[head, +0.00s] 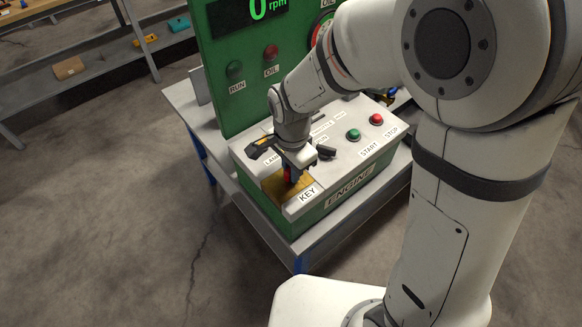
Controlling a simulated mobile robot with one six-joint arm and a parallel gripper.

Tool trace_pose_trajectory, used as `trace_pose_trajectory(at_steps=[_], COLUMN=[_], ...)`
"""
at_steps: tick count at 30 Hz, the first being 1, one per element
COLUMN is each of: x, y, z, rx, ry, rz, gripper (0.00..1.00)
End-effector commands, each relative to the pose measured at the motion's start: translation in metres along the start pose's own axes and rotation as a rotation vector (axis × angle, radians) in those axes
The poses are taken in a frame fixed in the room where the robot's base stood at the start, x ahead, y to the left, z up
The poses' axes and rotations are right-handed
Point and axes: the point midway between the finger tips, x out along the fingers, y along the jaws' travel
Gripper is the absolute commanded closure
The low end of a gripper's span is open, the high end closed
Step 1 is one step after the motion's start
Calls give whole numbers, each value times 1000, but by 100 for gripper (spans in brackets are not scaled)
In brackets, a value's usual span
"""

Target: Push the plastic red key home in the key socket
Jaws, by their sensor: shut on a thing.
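My gripper (291,172) reaches down over the front left corner of the engine control box (340,195). It is shut on the red key (288,174), of which only a small red part shows between the fingers. The key is over a yellow-brown plate (265,192) beside the KEY label (307,194). The key socket is hidden under my gripper and the key. I cannot tell how deep the key sits in it.
A green START button (353,134) and a red STOP button (376,118) are on the box top. A dark knob (326,152) is close right of my gripper. The green panel (235,100) with lamps and a display reading 0 stands behind. Shelves (90,75) are at far left.

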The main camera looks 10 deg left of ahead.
Motion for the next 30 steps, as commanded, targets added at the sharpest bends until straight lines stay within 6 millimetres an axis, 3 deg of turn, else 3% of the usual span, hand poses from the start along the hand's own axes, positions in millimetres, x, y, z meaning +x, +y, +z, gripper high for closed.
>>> trace_pose_trajectory(at_steps=[6, 7, 16, 25, 30], x=[5, 5, 4, 0, -25], y=[0, 0, 0, 0, -1], z=[0, 0, 0, 0, 0], rx=[0, 0, 0, 0, 0], ry=[1, 1, 0, 1, 2], rz=[-1, -1, -1, -1, -6], gripper=[100, 83, 59, 59, 59])
